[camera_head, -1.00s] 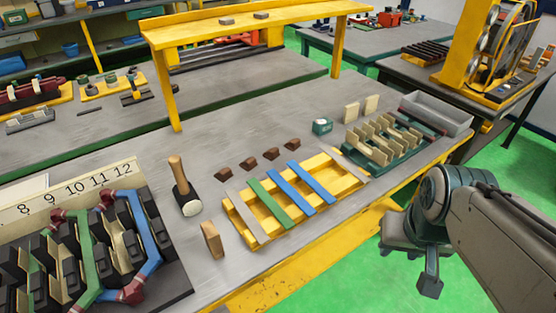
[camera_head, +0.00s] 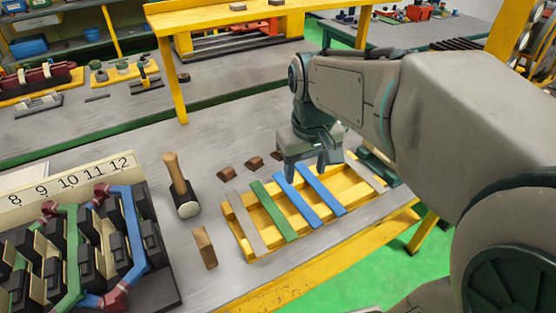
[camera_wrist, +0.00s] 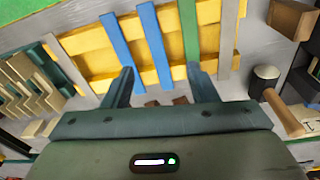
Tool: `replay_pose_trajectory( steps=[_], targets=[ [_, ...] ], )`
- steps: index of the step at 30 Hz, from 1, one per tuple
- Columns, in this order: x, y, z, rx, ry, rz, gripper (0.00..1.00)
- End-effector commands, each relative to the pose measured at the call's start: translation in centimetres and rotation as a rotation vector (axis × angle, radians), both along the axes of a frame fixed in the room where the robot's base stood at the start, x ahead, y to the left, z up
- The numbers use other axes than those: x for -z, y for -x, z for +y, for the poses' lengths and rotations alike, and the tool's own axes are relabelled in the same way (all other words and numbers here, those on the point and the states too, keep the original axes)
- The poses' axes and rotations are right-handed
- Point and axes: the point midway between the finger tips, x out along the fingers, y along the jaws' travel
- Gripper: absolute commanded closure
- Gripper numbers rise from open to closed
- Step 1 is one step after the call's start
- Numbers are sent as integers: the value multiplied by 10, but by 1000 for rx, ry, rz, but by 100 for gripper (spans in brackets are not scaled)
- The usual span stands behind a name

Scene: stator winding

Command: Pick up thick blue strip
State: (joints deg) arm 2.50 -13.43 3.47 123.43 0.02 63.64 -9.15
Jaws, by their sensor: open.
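Two blue strips lie side by side across the yellow rack (camera_head: 238,226). In the head view they are the left blue strip (camera_head: 297,199) and the right blue strip (camera_head: 325,192); I cannot tell which is thicker. My gripper (camera_head: 301,168) is open and empty above the rack's far side, partly hiding the strips' far ends. In the wrist view, my gripper (camera_wrist: 160,72) has one blue strip (camera_wrist: 154,42) between its fingers in the picture. The other blue strip (camera_wrist: 117,40) ends near the left finger, and the green strip (camera_wrist: 188,35) ends near the right finger.
Grey strips lie at both rack ends, one at the left (camera_head: 246,222). The slotted stator (camera_head: 75,250) is at the far left.

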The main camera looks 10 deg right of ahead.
Motion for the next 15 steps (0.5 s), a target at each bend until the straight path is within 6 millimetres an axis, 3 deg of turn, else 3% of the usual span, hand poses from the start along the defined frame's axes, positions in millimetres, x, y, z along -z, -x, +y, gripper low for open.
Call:
replay_pose_trajectory(
  steps=[1,6,11,15],
  targets=[
    [4,-16,2,-31,1,25,47],
    [1,-49,5,-117,0,86,47],
    [3,-62,5,-149,-4,112,47],
    [24,-63,4,-152,-4,117,47]
  ],
)
